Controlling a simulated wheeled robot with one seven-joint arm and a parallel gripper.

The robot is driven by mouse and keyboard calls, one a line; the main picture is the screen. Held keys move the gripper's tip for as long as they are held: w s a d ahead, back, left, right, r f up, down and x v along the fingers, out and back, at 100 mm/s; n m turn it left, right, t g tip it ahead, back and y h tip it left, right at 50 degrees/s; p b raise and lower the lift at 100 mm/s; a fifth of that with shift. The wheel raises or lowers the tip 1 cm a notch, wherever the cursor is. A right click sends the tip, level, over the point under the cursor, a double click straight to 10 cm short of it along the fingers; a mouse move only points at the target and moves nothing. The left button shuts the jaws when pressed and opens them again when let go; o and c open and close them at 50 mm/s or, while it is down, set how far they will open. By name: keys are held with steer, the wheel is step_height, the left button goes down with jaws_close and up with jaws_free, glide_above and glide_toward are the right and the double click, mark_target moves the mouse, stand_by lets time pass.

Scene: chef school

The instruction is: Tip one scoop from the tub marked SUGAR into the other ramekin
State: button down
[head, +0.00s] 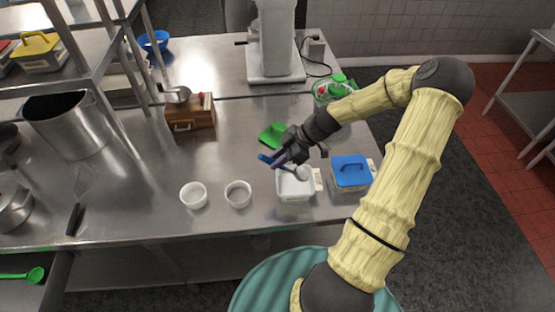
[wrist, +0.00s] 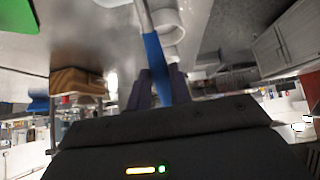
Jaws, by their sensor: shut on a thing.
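My gripper (head: 286,157) is shut on the blue handle of a scoop (head: 270,160), above the counter. The handle also shows between the fingers in the wrist view (wrist: 153,55). The scoop's pale bowl (head: 302,173) is over or just above an open white tub (head: 295,196); I cannot tell whether it touches or holds anything. A tub with a blue lid (head: 350,173) stands to the right. The tub labels are too small to read. Two white ramekins, a left one (head: 194,196) and a right one (head: 238,194), stand left of the open tub; their contents are unclear.
A green lid (head: 272,135) lies behind the open tub. A wooden box (head: 190,114), a large pot (head: 68,125) and shelf posts occupy the left. A white stand appliance (head: 275,45) is at the back. Counter (head: 150,220) around the ramekins is clear.

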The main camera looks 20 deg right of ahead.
mark_target(264, 156)
steer(key=shift+w+a+r+p, duration=0.1)
steer(key=shift+a+r+p, duration=0.25)
steer(key=shift+r, duration=0.5)
steer(key=shift+w+a+r+p, duration=0.1)
steer(key=shift+r+p, duration=0.5)
steer(key=shift+r, duration=0.2)
steer(key=shift+a+r+p, duration=0.25)
steer(key=shift+r+p, duration=0.2)
steer(key=shift+r, duration=0.4)
steer(key=shift+f, duration=0.1)
